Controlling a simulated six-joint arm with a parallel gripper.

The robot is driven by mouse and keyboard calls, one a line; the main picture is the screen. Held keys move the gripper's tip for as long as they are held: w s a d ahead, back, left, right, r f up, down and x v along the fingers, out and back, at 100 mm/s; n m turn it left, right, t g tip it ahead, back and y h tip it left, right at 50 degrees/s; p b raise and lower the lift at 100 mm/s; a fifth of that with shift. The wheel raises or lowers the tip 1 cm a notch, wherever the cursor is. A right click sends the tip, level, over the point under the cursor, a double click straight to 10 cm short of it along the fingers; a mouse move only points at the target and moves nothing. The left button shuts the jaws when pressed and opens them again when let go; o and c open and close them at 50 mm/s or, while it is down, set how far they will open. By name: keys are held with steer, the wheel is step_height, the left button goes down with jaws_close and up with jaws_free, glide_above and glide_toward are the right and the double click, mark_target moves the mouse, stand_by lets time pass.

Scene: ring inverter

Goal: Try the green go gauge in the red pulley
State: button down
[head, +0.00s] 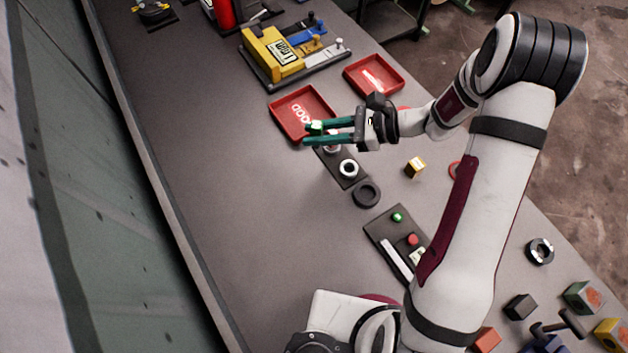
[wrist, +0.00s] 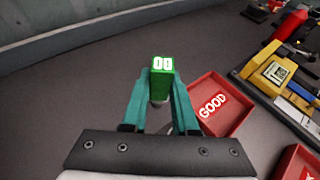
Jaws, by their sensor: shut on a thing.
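My gripper (head: 309,134) is shut on the green go gauge (wrist: 161,80), a green block with white lettering on its end. In the head view the gauge (head: 316,127) shows between the teal fingertips, above the table near the red GOOD tray. A grey rounded part shows just below the gauge in the wrist view; I cannot tell if it belongs to the gauge. No red pulley can be made out for certain. A red ring-like thing (head: 454,169) is partly hidden by my arm, and another red edge (head: 404,108) shows behind the gripper.
The GOOD tray (head: 275,110) and a second red tray (head: 399,88) stand beyond the gripper. A dark strip holds a white ring (head: 348,161); a dark ring (head: 366,204) lies nearby. A small panel (head: 378,229) and loose blocks lie nearer. The table's left side is clear.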

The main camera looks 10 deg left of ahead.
steer(key=w+d+m+t+h, duration=0.4)
steer(key=w+d+m+t, duration=0.65)
steer(key=w+d, duration=0.75)
steer(key=shift+n, duration=0.25)
steer(key=shift+s+d+f, duration=0.15)
steer(key=shift+f, duration=0.65)
steer(key=shift+s+d+f, duration=0.1)
steer(key=shift+f, duration=0.75)
steer(key=shift+s+d+f, duration=0.15)
steer(key=shift+f, duration=0.65)
steer(key=shift+s+d, duration=0.1)
steer(key=shift+s, duration=0.05)
steer(key=shift+f, duration=1.8)
steer(key=shift+r, duration=0.1)
step_height(320, 180, up, 7)
stand_by(0.5)
